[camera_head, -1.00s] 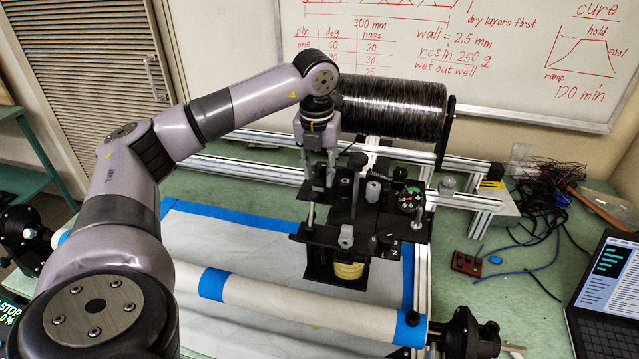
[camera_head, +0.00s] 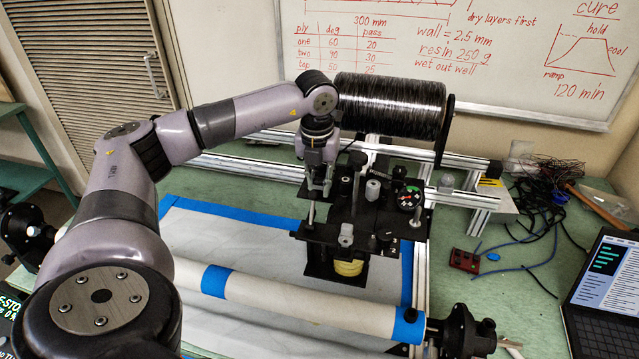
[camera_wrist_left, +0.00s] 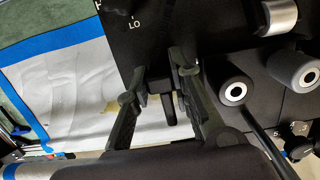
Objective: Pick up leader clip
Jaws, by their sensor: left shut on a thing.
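My left gripper (camera_head: 319,190) is low over the left part of the black carriage plate (camera_head: 350,226), beside its rollers and guides. In the left wrist view, its two dark fingers (camera_wrist_left: 158,78) stand either side of a small dark piece (camera_wrist_left: 168,106) and are shut on it. This piece seems to be the leader clip; it is black against the black plate, so its outline is hard to make out. In the head view the fingers and plate hide it. My right gripper is in neither view.
A white mandrel (camera_head: 290,298) with blue tape bands crosses in front of the carriage. A carbon tow spool (camera_head: 395,106) stands behind it. Loose cables (camera_head: 548,205), a small red box (camera_head: 464,261) and a laptop (camera_head: 606,290) lie to the right.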

